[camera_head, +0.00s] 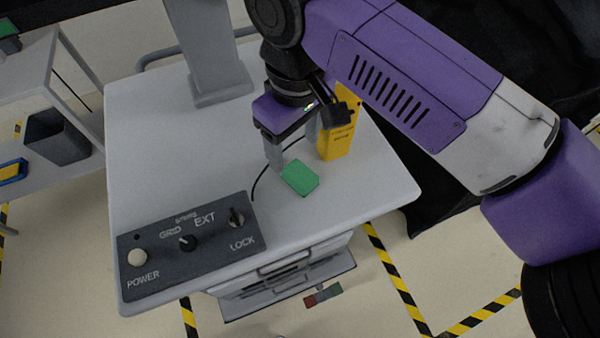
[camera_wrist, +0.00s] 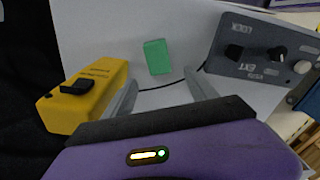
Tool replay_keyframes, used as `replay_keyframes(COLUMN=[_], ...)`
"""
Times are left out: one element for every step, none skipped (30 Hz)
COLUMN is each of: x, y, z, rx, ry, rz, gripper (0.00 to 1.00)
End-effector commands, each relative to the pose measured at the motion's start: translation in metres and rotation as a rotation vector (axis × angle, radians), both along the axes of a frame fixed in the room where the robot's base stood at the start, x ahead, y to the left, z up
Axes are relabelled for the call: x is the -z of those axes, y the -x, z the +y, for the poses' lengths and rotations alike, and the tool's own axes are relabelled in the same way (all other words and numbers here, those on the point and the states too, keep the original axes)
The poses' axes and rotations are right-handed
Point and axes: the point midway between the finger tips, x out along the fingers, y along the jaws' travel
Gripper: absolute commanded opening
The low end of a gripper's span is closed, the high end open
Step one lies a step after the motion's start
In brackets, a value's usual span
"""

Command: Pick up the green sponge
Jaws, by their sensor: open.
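The green sponge (camera_head: 300,178) lies flat on the light grey top of the cart (camera_head: 150,130). In the wrist view the sponge (camera_wrist: 157,57) shows ahead of the fingers, near the top middle. My gripper (camera_head: 291,160) is just behind the sponge in the head view, with its fingers pointing down. The sponge is apart from the fingers in the wrist view.
A yellow device (camera_head: 341,130) with a black part stands close to my gripper. A dark control panel (camera_head: 188,245) with knobs lies along the cart's front left. A thin black cable (camera_head: 256,183) runs near the sponge. A grey post (camera_head: 212,50) rises at the back.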

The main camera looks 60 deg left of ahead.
Motion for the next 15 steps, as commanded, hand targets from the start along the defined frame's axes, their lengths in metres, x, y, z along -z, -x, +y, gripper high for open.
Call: replay_keyframes(x=[-0.001,0.001,0.004,0.006,0.009,0.014,0.017,0.020,0.023,0.026,0.029,0.033,0.037,0.041,0.047], y=[-0.003,-0.004,-0.005,-0.005,-0.005,-0.005,-0.005,-0.005,-0.005,-0.005,-0.005,-0.005,-0.005,-0.005,-0.005], z=[-0.004,-0.006,-0.008,-0.008,-0.008,-0.008,-0.008,-0.008,-0.008,-0.009,-0.009,-0.010,-0.010,-0.011,-0.011], rx=[0.003,0.003,0.004,0.004,0.004,0.004,0.003,0.003,0.003,0.003,0.003,0.003,0.003,0.003,0.003], ry=[0.023,0.032,0.039,0.042,0.042,0.041,0.040,0.040,0.039,0.039,0.039,0.039,0.039,0.040,0.039], rz=[-0.009,-0.011,-0.012,-0.012,-0.012,-0.012,-0.012,-0.012,-0.012,-0.012,-0.012,-0.012,-0.012,-0.013,-0.012], gripper=[0.66,0.66,0.66,0.66,0.66,0.66,0.66,0.66,0.66,0.66,0.66,0.66,0.66,0.66,0.66])
